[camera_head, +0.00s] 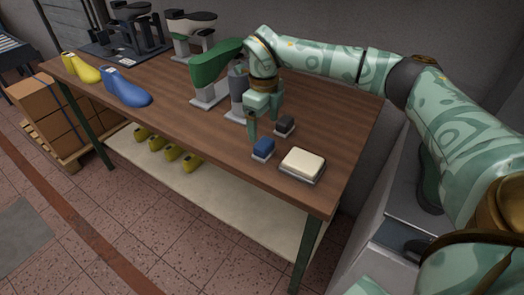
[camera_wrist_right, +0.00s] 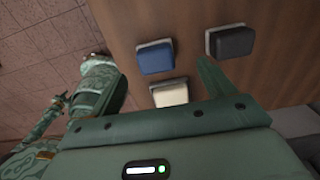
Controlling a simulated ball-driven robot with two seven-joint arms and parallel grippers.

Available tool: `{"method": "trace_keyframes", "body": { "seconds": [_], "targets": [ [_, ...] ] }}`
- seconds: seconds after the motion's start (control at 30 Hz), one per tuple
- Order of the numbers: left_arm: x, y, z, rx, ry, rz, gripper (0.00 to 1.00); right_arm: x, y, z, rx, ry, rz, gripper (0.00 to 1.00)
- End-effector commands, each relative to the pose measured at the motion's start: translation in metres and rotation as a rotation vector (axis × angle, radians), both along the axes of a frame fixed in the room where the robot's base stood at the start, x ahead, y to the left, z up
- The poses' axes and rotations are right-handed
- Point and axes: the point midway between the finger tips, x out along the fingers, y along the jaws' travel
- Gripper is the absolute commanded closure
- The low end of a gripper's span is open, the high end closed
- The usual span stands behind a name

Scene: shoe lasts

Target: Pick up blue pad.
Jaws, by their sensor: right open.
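The blue pad (camera_head: 264,148) lies on a small light base on the wooden table, near its front edge. In the right wrist view the blue pad (camera_wrist_right: 156,57) shows whole. My right gripper (camera_head: 264,126) points down, open and empty, with its fingers above the table, just behind the blue pad and apart from it. In the right wrist view one green finger (camera_wrist_right: 210,75) reaches up between the blue pad and a dark pad (camera_wrist_right: 231,42). My left gripper is not recognisable in either view.
The dark pad (camera_head: 284,124) sits close behind the blue one. A cream pad (camera_head: 303,161) lies to its right. A green shoe last (camera_head: 214,68) on a stand is at the left of my gripper. A blue last (camera_head: 127,88) and a yellow last (camera_head: 80,68) stand farther left.

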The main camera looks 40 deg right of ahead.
Motion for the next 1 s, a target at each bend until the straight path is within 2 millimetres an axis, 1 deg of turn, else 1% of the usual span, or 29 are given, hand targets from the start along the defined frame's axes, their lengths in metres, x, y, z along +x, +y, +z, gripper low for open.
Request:
{"method": "trace_keyframes", "body": {
  "seconds": [0.03, 0.1, 0.27, 0.37, 0.53, 0.6, 0.8, 0.83, 0.87, 0.9, 1.0],
  "targets": [
    [0.000, 0.000, -0.005, 0.000, 0.002, 0.000, 0.64, 0.000, 0.000, -0.011, 0.001, 0.001, 0.000, 0.18],
    [0.002, 0.000, -0.006, 0.000, -0.001, 0.000, 0.64, 0.000, 0.000, -0.017, 0.001, 0.000, -0.001, 0.18],
    [0.009, -0.001, -0.009, -0.003, -0.011, 0.000, 0.64, -0.001, 0.001, -0.024, 0.000, -0.001, 0.001, 0.18],
    [0.007, -0.002, -0.016, -0.004, -0.007, 0.000, 0.64, -0.004, 0.002, -0.038, 0.001, 0.002, 0.001, 0.18],
    [0.001, -0.002, -0.028, -0.004, 0.007, 0.001, 0.64, -0.008, 0.005, -0.068, 0.001, 0.004, 0.000, 0.18],
    [0.000, -0.003, -0.030, -0.004, 0.009, 0.001, 0.64, -0.008, 0.005, -0.073, 0.000, 0.000, 0.000, 0.18],
    [0.000, -0.004, -0.028, -0.006, 0.008, 0.002, 0.64, -0.008, 0.005, -0.070, 0.000, -0.003, 0.000, 0.18],
    [0.000, -0.004, -0.028, -0.005, 0.009, 0.002, 0.64, -0.008, 0.005, -0.070, 0.000, -0.003, 0.000, 0.24],
    [0.000, -0.004, -0.028, -0.005, 0.009, 0.002, 0.64, -0.008, 0.005, -0.070, 0.000, -0.003, 0.000, 0.32],
    [0.000, -0.004, -0.028, -0.005, 0.010, 0.002, 0.64, -0.008, 0.005, -0.070, 0.000, -0.003, 0.000, 0.43],
    [-0.001, -0.004, -0.028, -0.006, 0.011, 0.002, 0.64, -0.008, 0.005, -0.070, 0.000, -0.003, 0.000, 0.68]
  ]
}}
